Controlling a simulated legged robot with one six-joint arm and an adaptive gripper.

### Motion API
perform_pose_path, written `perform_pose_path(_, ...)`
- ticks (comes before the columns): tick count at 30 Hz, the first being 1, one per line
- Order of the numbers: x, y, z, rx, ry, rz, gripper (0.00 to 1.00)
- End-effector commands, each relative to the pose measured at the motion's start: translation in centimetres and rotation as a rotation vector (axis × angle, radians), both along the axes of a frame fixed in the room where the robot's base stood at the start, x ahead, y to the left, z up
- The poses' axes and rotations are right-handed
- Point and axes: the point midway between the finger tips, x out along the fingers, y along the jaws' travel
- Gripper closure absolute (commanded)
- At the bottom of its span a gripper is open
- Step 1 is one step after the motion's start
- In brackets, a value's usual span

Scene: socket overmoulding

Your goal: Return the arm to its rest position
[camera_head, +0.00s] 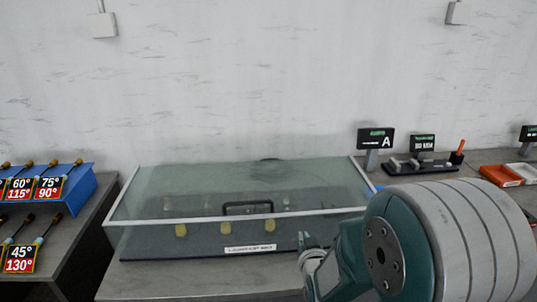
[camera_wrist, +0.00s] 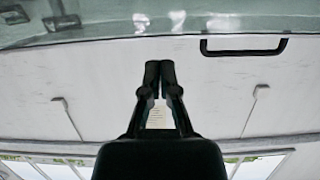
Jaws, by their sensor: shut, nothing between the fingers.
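My gripper (camera_wrist: 160,70) is in the middle of the wrist view, its two dark fingers together and empty. My teal and grey arm fills the lower right of the head view; the gripper's fingers cannot be made out there. A glass-lidded case (camera_head: 140,213) stands in front of the arm, its lid down. Its black handle (camera_head: 248,208) is on the front side and also shows at the upper right of the wrist view (camera_wrist: 243,53). The fingers are apart from the handle in the wrist view. Several yellow pieces (camera_head: 226,229) show through the glass.
A blue rack (camera_head: 80,190) with angle labels stands at the left. A display marked A (camera_head: 376,139), a black device (camera_head: 422,165) and a red bin (camera_head: 501,176) stand at the right. A pale wall rises behind. My arm hides part of the right bench.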

Motion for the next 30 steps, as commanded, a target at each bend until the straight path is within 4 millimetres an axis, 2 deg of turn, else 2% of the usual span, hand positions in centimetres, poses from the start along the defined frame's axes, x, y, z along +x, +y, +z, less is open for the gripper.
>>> perform_pose_path(4,-0.6,-0.1,1.8,0.004,0.059,0.002,1.00)
perform_pose_path(8,-2.1,-0.1,3.9,0.007,0.161,0.005,1.00)
perform_pose_path(14,-5.8,-0.2,6.8,0.009,0.325,0.010,1.00)
perform_pose_path(20,-11.1,-0.4,9.4,0.007,0.489,0.011,1.00)
perform_pose_path(27,-19.0,-0.8,11.9,0.002,0.683,0.006,1.00)
perform_pose_path(30,-21.8,-0.9,12.5,0.001,0.747,0.003,1.00)
